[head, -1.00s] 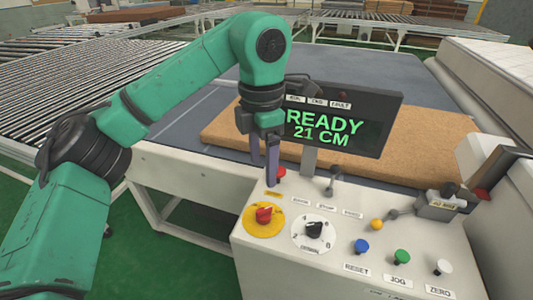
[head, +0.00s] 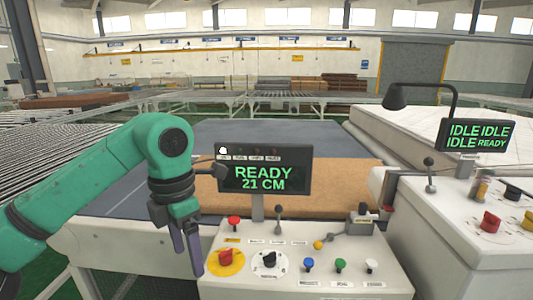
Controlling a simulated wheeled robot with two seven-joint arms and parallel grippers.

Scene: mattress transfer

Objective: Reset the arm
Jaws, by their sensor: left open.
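My left arm comes in from the left, and its green and black gripper (head: 188,262) points down at the left edge of the white control panel (head: 310,258). The gripper is open and empty, with its two dark fingers apart. It hangs just left of the yellow-ringed red knob (head: 226,257); whether it touches the panel I cannot tell. A black display (head: 264,168) on the panel reads READY 21 CM. My right gripper is not in view.
A tan mattress (head: 340,178) lies on the grey table (head: 225,134) behind the panel. A second white console (head: 450,225) with a display (head: 477,136) reading IDLE and READY stands at the right. Roller conveyors (head: 45,155) run at the left.

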